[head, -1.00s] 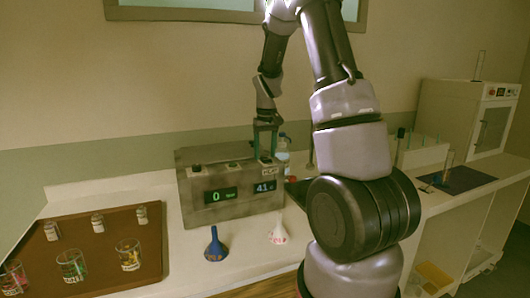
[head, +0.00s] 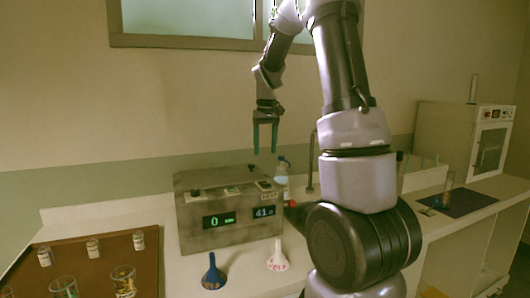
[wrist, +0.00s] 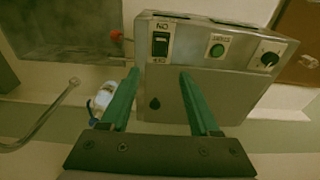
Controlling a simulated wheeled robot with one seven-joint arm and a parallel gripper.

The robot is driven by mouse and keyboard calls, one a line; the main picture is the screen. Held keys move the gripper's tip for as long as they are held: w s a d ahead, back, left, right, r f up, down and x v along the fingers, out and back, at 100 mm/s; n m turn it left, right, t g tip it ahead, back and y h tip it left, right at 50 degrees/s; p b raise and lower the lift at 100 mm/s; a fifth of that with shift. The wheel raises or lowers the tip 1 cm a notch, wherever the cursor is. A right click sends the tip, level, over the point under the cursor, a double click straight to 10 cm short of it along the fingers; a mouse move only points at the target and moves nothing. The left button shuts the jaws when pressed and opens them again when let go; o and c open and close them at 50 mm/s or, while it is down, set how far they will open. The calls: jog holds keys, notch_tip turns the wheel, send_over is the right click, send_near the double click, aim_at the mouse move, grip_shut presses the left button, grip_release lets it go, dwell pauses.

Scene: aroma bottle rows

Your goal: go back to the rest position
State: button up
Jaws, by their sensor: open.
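My gripper (head: 265,138) hangs open and empty in the head view, its two green fingers pointing down above the right part of the grey control box (head: 205,240). A gap of air shows between the fingertips and the box. In the wrist view my gripper (wrist: 160,92) has its fingers apart with nothing between them. The box's top panel (wrist: 190,78) lies beyond them, with a black rocker switch (wrist: 160,44), a green button (wrist: 217,50) and a black knob (wrist: 269,59). The box's displays read 0 and about 41.
A blue funnel (head: 214,272) and a white funnel (head: 277,256) stand before the box. A brown tray (head: 140,262) with small jars and glasses is at left. A white cabinet (head: 463,145) stands at right.

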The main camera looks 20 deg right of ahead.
dwell(0.3)
jog(key=s+a+r+m+t, duration=0.1)
jog(key=s+a+r+t, duration=0.1)
jog(key=s, duration=0.6)
jog(key=s+a+r+m+t+y, duration=0.1)
jog(key=s+a+r, duration=0.3)
jog(key=s, duration=0.5)
jog(key=s+a+r+m+t+y, duration=0.1)
jog(key=s+a+r+m+t, duration=0.1)
jog(key=s+r, duration=0.3)
jog(key=s+a+t, duration=0.1)
jog(key=s, duration=0.2)
jog(key=shift+s, duration=0.3)
